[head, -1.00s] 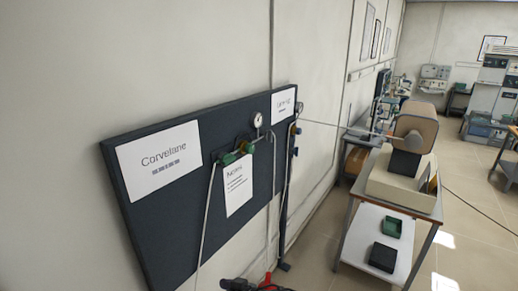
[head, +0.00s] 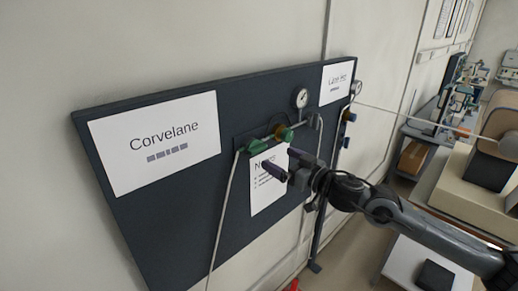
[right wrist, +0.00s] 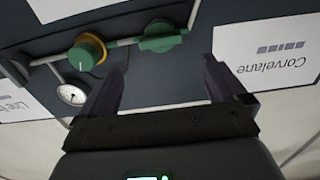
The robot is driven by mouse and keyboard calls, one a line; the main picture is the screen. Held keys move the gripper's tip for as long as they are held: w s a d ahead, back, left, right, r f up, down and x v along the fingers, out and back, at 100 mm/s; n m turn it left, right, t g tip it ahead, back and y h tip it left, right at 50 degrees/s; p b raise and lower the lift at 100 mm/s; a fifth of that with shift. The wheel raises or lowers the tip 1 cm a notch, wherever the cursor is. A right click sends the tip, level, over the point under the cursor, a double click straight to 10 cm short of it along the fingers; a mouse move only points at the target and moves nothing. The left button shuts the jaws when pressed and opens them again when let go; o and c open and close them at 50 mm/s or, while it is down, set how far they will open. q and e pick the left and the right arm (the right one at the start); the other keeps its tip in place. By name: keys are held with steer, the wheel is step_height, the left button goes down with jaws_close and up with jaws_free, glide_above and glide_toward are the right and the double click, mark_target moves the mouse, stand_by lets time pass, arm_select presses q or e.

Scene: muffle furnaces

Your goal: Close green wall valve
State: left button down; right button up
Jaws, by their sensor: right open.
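On a dark wall panel (head: 180,215), a green valve handle (head: 257,146) sits on a short pipe. A round green knob with a yellow collar (head: 283,133) sits just right of it. In the right wrist view, which is turned over, the green handle (right wrist: 162,36) appears ahead between the fingers' directions, and the green knob (right wrist: 88,51) is near the left finger. My right gripper (head: 281,162) is open and empty, in front of the panel just below the handle and knob, apart from both as far as I can see. My left gripper is out of view.
A pressure gauge (head: 301,98) is above the knob. White signs, one reading Corvelane (head: 150,145), are on the panel. A pale hose (head: 222,220) hangs below the handle. A bench with a beige machine (head: 480,190) stands to the right.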

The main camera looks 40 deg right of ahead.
mark_target(260, 149)
steer(key=w+p, duration=0.1)
steer(key=w, duration=0.4)
steer(key=w+p, duration=0.1)
steer(key=w, duration=0.2)
steer(key=shift+w+a+r+p, duration=0.1)
steer(key=shift+a+r+p, duration=0.05)
steer(key=shift+a+p, duration=0.25)
steer(key=shift+w+a, duration=0.15)
steer(key=shift+w, duration=0.85)
steer(key=shift+c, duration=0.3)
steer(key=c, duration=0.9)
